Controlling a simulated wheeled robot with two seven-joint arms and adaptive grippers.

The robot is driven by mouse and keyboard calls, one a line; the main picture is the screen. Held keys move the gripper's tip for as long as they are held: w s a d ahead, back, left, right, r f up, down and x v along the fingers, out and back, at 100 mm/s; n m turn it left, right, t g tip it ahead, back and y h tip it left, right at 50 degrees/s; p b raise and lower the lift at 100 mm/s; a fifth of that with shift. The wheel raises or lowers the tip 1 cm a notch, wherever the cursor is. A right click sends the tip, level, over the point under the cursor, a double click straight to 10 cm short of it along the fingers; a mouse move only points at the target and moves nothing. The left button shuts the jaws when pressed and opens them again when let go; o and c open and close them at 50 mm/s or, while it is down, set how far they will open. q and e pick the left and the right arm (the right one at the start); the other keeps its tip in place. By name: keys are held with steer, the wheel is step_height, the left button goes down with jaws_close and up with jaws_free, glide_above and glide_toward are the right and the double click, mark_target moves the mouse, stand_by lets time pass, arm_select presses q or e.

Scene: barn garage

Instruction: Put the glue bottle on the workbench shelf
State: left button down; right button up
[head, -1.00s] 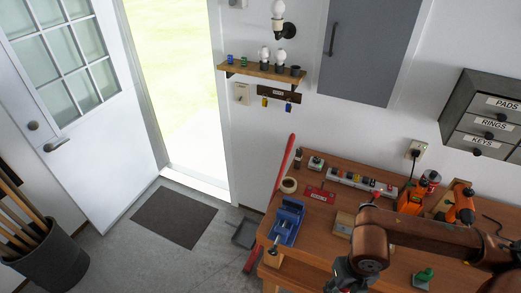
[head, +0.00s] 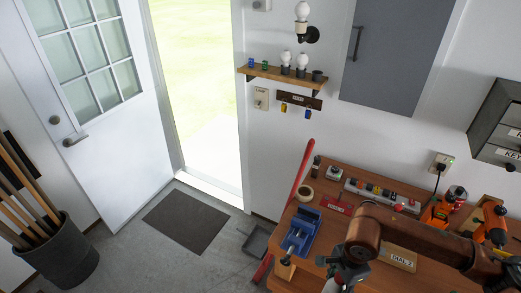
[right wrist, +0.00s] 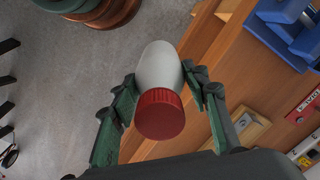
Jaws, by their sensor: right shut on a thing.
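The glue bottle (right wrist: 156,68) is white with a red cap (right wrist: 160,114). In the right wrist view it sits between the fingers of my right gripper (right wrist: 164,80), which is shut on its body. The cap points toward the wrist camera. Grey floor and the workbench's side edge show behind the bottle. My left gripper is not in view.
A blue vise (head: 301,232) stands at the bench's left end, close to my right gripper. A tape roll (head: 305,194), a power strip (head: 380,194) and an orange drill (head: 490,225) are on the top. A red bar (head: 298,175) leans at the bench's left.

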steer(key=w+a+f+n+b, duration=0.1)
steer(key=w+f+n, duration=0.3)
steer(key=n, duration=1)
steer(key=shift+w+a+f+n+b, duration=0.15)
steer(key=shift+w+a+n+b, duration=0.25)
steer(key=shift+w+b, duration=0.4)
